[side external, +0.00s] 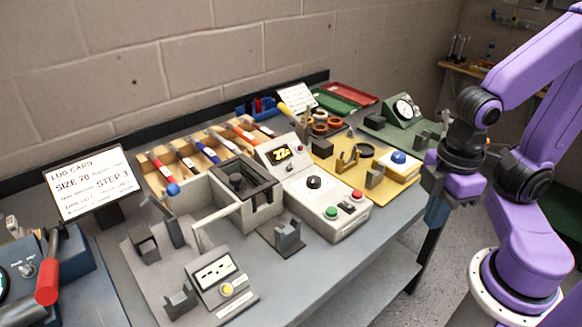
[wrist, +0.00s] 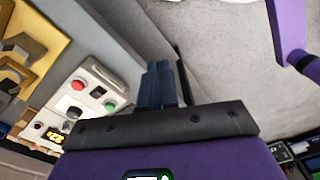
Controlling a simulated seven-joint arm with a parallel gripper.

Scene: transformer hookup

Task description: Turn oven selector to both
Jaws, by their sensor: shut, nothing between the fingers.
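A white control box (side external: 330,208) stands near the front edge of the grey bench. It has a lit display (side external: 284,153), a black round knob (side external: 314,182) that looks like the selector, a green button (side external: 331,212) and a red button (side external: 357,194). The knob's pointer setting is too small to read. My gripper (side external: 436,213) hangs to the right of the box, beyond the bench edge, with its blue fingers together and empty. In the wrist view the fingers (wrist: 162,83) are shut, and the control box (wrist: 98,86) lies to their left, apart from them.
A grey oven-like box (side external: 262,209) with a dark chamber adjoins the control box on the left. A lug card (side external: 92,184) stands at left. Floor beside the bench is clear.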

